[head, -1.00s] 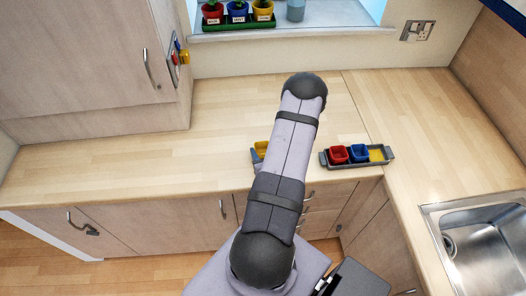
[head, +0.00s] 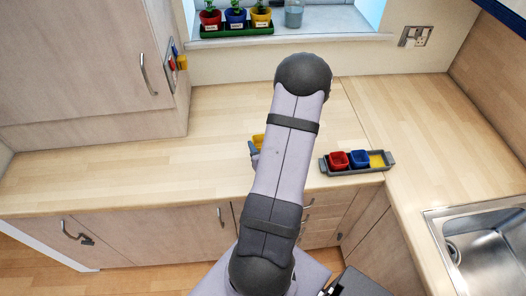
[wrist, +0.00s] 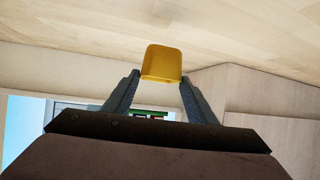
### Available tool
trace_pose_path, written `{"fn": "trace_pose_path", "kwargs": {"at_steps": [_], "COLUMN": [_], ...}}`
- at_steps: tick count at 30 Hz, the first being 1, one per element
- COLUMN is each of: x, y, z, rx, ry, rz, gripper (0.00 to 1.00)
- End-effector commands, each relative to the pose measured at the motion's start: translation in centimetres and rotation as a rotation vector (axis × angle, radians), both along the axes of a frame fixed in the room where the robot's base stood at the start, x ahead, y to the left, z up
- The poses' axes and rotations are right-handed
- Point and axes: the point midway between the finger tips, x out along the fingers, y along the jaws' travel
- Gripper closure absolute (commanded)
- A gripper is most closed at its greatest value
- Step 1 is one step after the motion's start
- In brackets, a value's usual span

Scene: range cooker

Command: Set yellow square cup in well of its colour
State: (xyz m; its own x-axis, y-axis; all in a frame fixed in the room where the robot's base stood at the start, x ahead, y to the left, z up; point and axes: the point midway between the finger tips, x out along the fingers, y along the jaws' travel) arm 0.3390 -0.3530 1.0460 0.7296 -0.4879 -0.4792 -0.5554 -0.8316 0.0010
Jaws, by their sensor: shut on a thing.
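The yellow square cup (wrist: 162,64) is between the two fingertips of my gripper (wrist: 160,82) in the wrist view. My gripper is shut on it. In the head view my arm hides most of the gripper (head: 255,150), and only a small part of the yellow cup (head: 258,140) shows at the arm's left side. The grey tray (head: 326,168) lies on the worktop to the right of the arm. The yellow well (head: 377,160) at the tray's right end is empty. The cup is to the left of the tray, apart from it.
A red cup (head: 339,159) and a blue cup (head: 360,158) stand in the tray, left of the yellow well. A sink (head: 485,240) is at the right. Potted plants (head: 236,18) stand on the windowsill. The worktop left of the arm is clear.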

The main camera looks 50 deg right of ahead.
Motion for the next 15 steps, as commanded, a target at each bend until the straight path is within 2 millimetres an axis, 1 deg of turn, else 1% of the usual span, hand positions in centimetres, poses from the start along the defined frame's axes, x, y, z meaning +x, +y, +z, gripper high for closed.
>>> {"fn": "trace_pose_path", "kwargs": {"at_steps": [1,6,15], "x": [0.0,0.0,0.0], "y": [-0.1,-0.1,0.0], "z": [0.5,1.8,2.6], "rx": [-0.003,-0.001,0.000], "ry": [-0.002,-0.002,0.000], "rz": [0.000,0.000,0.000], "gripper": [0.70,0.70,0.70]}}
